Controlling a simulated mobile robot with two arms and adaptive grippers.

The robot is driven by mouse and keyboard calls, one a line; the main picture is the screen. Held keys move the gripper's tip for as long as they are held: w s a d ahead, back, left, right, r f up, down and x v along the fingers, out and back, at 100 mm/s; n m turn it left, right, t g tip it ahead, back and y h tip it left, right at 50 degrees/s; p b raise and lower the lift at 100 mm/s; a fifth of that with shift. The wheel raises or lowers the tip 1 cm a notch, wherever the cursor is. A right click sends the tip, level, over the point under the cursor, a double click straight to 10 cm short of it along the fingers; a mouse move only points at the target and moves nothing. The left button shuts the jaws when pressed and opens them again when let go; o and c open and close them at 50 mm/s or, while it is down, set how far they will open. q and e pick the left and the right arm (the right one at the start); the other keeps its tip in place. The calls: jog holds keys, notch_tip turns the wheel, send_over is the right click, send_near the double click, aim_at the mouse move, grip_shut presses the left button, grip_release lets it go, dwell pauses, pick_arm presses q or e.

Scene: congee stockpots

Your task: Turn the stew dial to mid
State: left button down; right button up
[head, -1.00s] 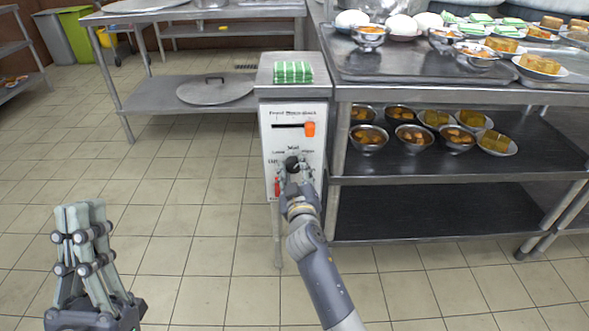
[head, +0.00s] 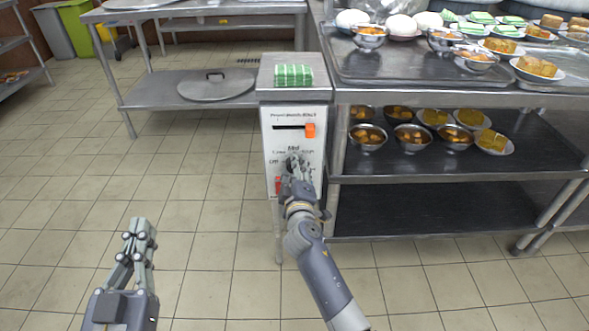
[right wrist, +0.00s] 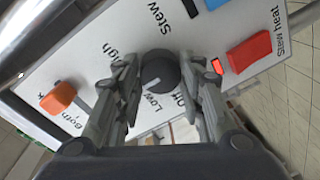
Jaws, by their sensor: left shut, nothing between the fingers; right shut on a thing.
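The stew dial is a round dark knob (right wrist: 160,68) on the white panel (head: 316,150), on the front of a steel cabinet. Printed words surround it, with Mid above it in the head view. Its pale pointer mark sits on the Low side in the right wrist view. My right gripper (head: 296,178) is at the dial, with one finger on each side of the knob in the right wrist view (right wrist: 158,78), shut on it. In the head view the fingers partly hide the knob. My left gripper (head: 141,232) is shut and empty over the floor at lower left.
An orange slider (head: 310,130) is above the dial and a red switch (right wrist: 249,51) beside it. A green-striped cloth (head: 293,74) lies on the cabinet top. A shelved table with bowls (head: 368,138) stands right.

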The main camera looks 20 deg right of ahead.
dwell(0.4)
jog(key=o, duration=1.1)
jog(key=v, duration=1.2)
jog(key=shift+r, duration=0.1)
